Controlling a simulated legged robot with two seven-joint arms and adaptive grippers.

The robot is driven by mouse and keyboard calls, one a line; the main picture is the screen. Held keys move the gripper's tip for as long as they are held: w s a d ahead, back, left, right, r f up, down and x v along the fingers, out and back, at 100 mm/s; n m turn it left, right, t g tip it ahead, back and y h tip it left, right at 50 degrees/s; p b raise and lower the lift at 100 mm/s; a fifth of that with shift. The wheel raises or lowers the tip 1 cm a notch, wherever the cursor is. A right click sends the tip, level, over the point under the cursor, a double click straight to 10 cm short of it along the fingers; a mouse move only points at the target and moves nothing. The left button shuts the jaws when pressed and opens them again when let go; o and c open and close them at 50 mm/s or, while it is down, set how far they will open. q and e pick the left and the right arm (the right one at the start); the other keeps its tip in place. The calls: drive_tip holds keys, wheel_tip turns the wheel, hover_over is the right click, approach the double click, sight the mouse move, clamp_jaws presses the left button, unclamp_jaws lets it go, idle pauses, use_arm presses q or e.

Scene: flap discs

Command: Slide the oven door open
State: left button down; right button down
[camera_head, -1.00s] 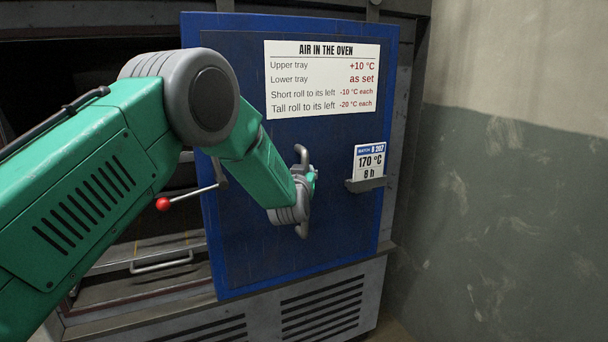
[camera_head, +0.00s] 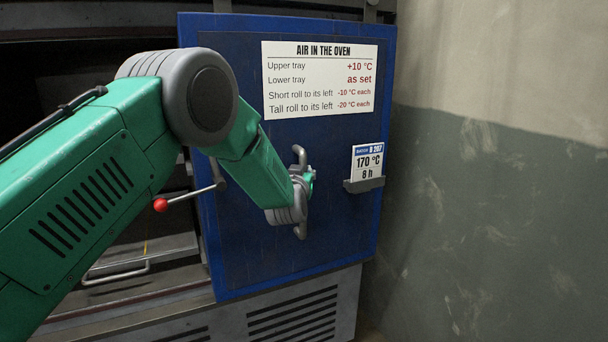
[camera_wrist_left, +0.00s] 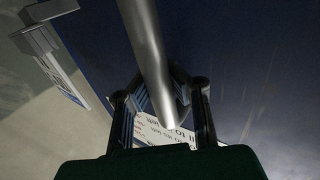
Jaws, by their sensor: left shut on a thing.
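The blue oven door (camera_head: 235,250) is a flat panel that stands at the right part of the oven front. The dark oven opening (camera_head: 150,215) shows to its left. A grey vertical bar handle (camera_head: 300,232) sits on the door's middle. My left gripper (camera_head: 308,184) is shut on this handle, mostly hidden behind its own wrist. In the left wrist view the handle bar (camera_wrist_left: 145,45) runs between the two dark fingers (camera_wrist_left: 163,105). My right gripper is not in view.
A lever with a red knob (camera_head: 160,205) sticks out left of the door. A tray handle (camera_head: 115,274) shows in the opening. A sign (camera_head: 320,80) and a card in a holder (camera_head: 364,185) are on the door. A wall (camera_head: 500,180) stands close on the right.

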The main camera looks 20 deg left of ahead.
use_arm(q)
drive_tip(key=shift+d+r, duration=0.25)
drive_tip(key=shift+d, duration=0.05)
drive_tip(key=c, duration=1.4)
unclamp_jaws()
drive_tip(key=shift+d+r, duration=0.1)
drive_tip(key=shift+s+d, duration=0.15)
drive_tip(key=shift+s, duration=0.2)
drive_tip(key=v, duration=1.1)
drive_tip(key=shift+s+d, duration=0.1)
drive_tip(key=shift+s, duration=0.1)
